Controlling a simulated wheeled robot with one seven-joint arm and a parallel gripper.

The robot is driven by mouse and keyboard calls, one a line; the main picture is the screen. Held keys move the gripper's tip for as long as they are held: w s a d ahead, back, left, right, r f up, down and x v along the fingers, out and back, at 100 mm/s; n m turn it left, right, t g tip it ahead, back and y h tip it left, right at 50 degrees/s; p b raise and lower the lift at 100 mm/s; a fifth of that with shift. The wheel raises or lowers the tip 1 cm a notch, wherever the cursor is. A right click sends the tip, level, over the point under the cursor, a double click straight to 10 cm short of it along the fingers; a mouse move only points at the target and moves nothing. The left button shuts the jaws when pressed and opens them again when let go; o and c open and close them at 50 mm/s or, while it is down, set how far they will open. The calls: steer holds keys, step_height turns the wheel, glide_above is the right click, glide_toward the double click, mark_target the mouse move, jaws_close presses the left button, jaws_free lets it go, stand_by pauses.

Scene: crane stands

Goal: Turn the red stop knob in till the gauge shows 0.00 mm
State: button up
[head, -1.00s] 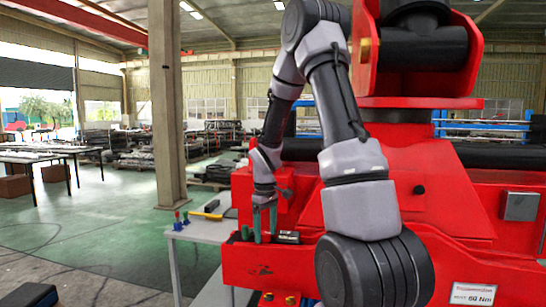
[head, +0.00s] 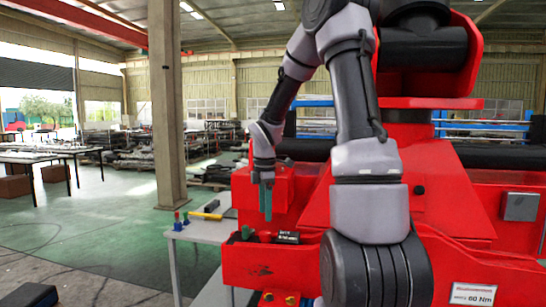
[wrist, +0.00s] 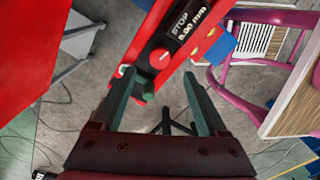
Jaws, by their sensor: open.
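The red stop knob (wrist: 160,58) sits on a red bar beside a black gauge (wrist: 184,25) marked STOP with a reading in mm; its digits are too small to read surely. In the head view the gauge (head: 288,238) lies in the red tray-like front part and the red knob (head: 265,237) is small beside it. My gripper (wrist: 158,75) is open and empty, its two teal fingers apart, with the red knob ahead between the tips and not gripped. In the head view my gripper (head: 266,213) points down above the knob.
A green knob (wrist: 148,91) is close to the red one, between my fingers in the wrist view; it also shows in the head view (head: 247,232). A grey table (head: 200,229) with a yellow-handled tool stands at left. A red block (head: 285,190) rises behind my gripper.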

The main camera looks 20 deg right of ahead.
steer(key=s+a+r+m+t, duration=0.2)
steer(key=s+r+m+t, duration=0.1)
steer(key=s+r+m, duration=0.5)
steer(key=s+a+r+m+t+y, duration=0.1)
steer(key=s+a+r+m+t, duration=0.1)
steer(key=s+r+m, duration=0.7)
steer(key=shift+a+r+m+t, duration=0.25)
steer(key=shift+r+m+t, duration=0.3)
steer(key=shift+r, duration=0.45)
steer(key=shift+s+a+r+m+t+y, duration=0.15)
steer(key=shift+s+r+m+t+y, duration=0.15)
steer(key=shift+s+m, duration=0.45)
steer(key=shift+s+a+r+m+t+y, duration=0.15)
steer(key=shift+s+m+t+y, duration=0.1)
steer(key=shift+s+m, duration=0.4)
